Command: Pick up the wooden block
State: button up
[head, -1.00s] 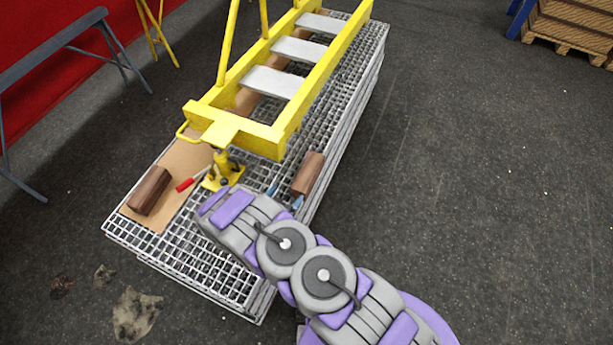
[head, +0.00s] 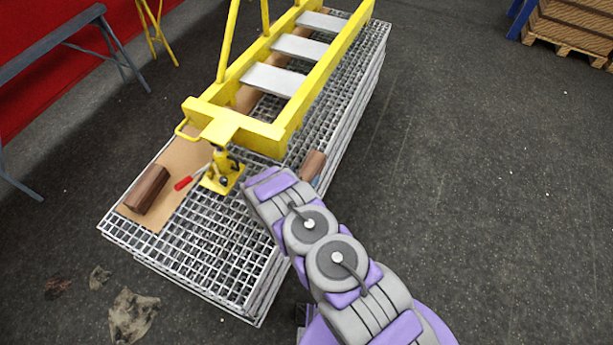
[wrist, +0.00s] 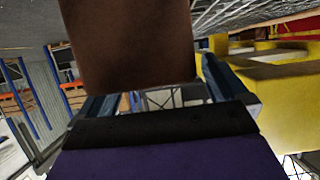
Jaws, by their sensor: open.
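A brown wooden block (head: 313,164) lies on the right part of the metal grating, partly hidden by my arm in the head view. In the wrist view the brown block (wrist: 130,45) fills the upper middle, close ahead of my gripper (wrist: 155,92). The dark blue fingers are apart, one on each side of the block's lower end. I cannot tell whether they touch it. In the head view my arm hides most of the gripper. A second brown block (head: 148,189) lies at the left on a brown board.
The yellow boom frame (head: 262,135) rests above the grating (head: 215,262), beside the blocks. A yellow jack (head: 222,175) with a red-handled rod (head: 183,183) stands under its end. Open floor lies to the right.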

aim_at(314, 165)
jog(key=shift+w+d+f, duration=0.15)
jog(key=shift+w+d, duration=0.8)
jog(key=shift+d, duration=0.2)
jog(key=shift+a+f, duration=0.15)
jog(key=shift+a, duration=0.7)
jog(key=c, duration=0.5)
jog(key=shift+d, duration=0.65)
jog(key=c, duration=0.6)
jog(key=shift+a, duration=0.1)
jog(key=c, duration=0.3)
jog(key=shift+a, duration=0.35)
jog(key=shift+c, duration=0.4)
